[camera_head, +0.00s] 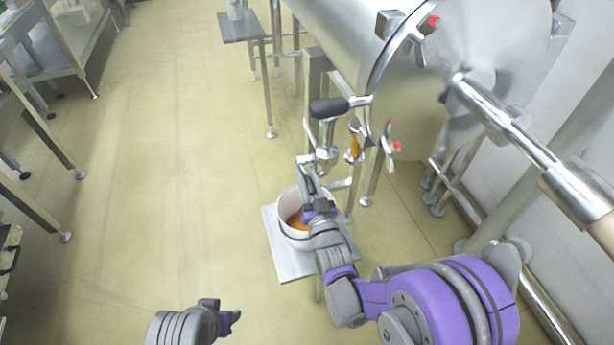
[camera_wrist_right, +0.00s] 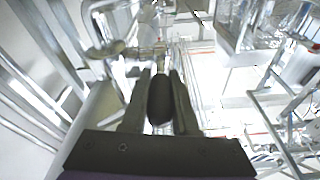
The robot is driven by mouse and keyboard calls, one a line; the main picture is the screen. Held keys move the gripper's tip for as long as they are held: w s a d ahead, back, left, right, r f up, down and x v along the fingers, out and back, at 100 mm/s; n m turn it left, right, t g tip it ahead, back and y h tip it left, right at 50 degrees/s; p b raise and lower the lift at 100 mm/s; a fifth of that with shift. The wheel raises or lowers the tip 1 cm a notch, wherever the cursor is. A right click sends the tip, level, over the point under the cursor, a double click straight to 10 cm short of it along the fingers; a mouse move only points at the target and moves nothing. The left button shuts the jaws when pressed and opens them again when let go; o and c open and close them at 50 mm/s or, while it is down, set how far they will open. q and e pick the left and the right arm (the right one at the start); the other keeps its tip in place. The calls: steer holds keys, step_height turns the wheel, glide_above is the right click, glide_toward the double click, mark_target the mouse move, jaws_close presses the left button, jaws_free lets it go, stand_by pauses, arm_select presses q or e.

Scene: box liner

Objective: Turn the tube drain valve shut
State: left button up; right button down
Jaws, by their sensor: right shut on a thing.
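My right gripper (camera_head: 309,165) is in front of the steel tank's valve fittings, above a white bucket. In the right wrist view its two fingers (camera_wrist_right: 159,100) are shut on a dark, rounded valve handle (camera_wrist_right: 160,98), which points toward the camera. In the head view this held handle is hidden by the gripper. A clear tube (camera_head: 354,145) with orange-brown liquid stands just right of the gripper. My left gripper (camera_head: 229,319) is at the bottom of the head view, away from the valve; its finger opening is not clear.
The steel tank (camera_head: 350,35) fills the upper right. A larger black handle (camera_head: 328,107) sticks out above my right gripper. The white bucket (camera_head: 284,232) holds orange liquid and stands on a small metal stand (camera_head: 283,262). Red-tipped fittings (camera_head: 392,146) are to the right.

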steer(key=c, duration=0.7)
jaws_free()
steer(key=shift+s, duration=0.15)
steer(key=v, duration=1)
steer(key=shift+s+d+f+b, duration=0.1)
steer(key=shift+s+b, duration=0.2)
steer(key=shift+w, duration=0.1)
